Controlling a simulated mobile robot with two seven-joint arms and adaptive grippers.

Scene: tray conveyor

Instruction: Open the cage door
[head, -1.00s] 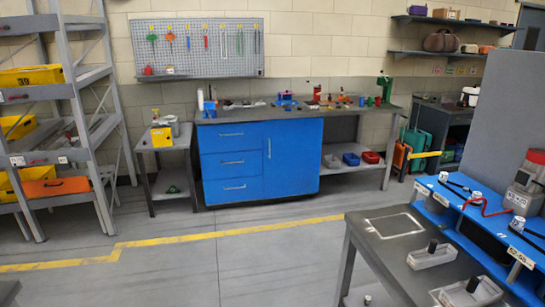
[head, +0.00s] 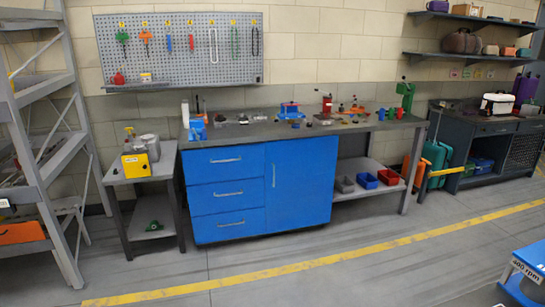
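No cage door can be made out for certain. At the far right, a dark desk has a mesh-like front panel (head: 522,150) below its top; I cannot tell whether it is a cage door. Neither of my grippers shows in the head view.
A workbench with a blue cabinet (head: 292,182) stands along the wall under a pegboard (head: 180,75). A small side table (head: 156,166) stands left of it, a grey rack (head: 45,178) further left. A blue-topped station (head: 528,262) is at lower right. The floor (head: 380,275) between is clear.

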